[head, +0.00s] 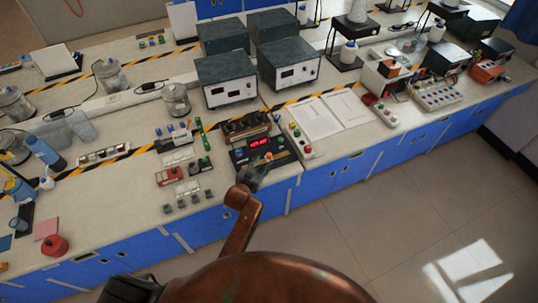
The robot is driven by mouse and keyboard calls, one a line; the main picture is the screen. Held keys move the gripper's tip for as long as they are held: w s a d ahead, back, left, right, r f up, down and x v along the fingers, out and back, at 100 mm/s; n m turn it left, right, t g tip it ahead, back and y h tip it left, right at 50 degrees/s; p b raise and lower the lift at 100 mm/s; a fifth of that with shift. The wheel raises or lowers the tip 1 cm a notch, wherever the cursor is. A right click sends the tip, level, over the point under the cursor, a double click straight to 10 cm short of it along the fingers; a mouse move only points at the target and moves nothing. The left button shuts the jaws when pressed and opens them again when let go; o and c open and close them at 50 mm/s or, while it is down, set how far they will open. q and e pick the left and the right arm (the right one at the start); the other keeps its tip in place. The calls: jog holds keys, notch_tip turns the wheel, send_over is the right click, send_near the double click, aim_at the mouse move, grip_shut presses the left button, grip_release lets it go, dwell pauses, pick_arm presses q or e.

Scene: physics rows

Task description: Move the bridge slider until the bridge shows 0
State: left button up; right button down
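The bridge appears to be the dark panel (279,156) with a lit red display (260,142) at the front edge of the bench. The red digits are too small to read surely. A brown and black box (246,126) stands right behind the panel. I cannot make out the slider. My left gripper (254,173) is over the near left part of the panel and hides some of it. Its fingers are too small and dark to tell open from shut, or whether they touch anything. My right gripper is not in view.
Several small parts and a red meter (170,177) lie left of the panel. A strip with buttons (299,141) and white sheets (322,117) lie to its right. Large power units (226,82) stand behind. The floor in front of the bench is clear.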

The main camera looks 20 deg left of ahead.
aim_at(268, 155)
pick_arm(q)
jog(key=shift+b+x, duration=0.4)
jog(key=shift+x, duration=3.55)
jog(key=shift+d+r, duration=0.1)
jog(key=shift+c, duration=0.4)
grip_shut()
